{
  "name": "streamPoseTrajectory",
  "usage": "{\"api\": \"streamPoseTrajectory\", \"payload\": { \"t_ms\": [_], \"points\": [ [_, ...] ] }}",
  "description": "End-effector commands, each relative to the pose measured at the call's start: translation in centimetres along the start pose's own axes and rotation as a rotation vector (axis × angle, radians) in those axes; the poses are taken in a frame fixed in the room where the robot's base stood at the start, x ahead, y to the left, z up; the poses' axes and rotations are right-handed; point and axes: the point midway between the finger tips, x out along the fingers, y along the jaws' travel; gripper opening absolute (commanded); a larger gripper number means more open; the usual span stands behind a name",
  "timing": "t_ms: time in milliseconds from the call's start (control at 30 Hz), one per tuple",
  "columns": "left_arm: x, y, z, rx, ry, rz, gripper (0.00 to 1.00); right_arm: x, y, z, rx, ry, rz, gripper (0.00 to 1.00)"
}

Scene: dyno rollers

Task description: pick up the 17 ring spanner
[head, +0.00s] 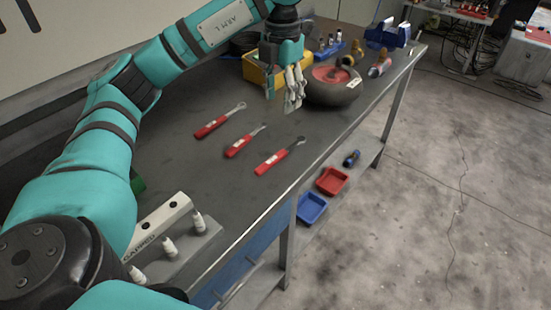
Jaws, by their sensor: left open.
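Three spanners with red handles and grey metal heads lie side by side on the dark workbench (190,160). They are a left spanner (215,123), a middle spanner (241,144) and a right spanner (274,160). Their size marks are too small to read, so I cannot tell which is the 17 ring spanner. My left gripper (286,103) points down over the bench, beyond the spanners, in front of a yellow box and beside a round dark part. It is open with nothing visible in it. My right gripper is out of view.
The yellow box (258,74), the round dark part with a red inside (333,91) and a blue vise (388,35) stand at the far end. A labelled rail with white pegs (160,225) is near. Red (331,181) and blue (311,208) trays sit on the lower shelf.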

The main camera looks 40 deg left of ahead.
Motion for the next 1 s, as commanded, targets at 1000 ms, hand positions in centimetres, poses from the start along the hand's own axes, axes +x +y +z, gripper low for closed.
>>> {"api": "streamPoseTrajectory", "payload": {
  "t_ms": [1000],
  "points": [
    [15.2,0.9,-0.5,-0.001,0.007,-0.001,0.48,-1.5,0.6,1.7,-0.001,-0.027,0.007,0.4]
  ]
}}
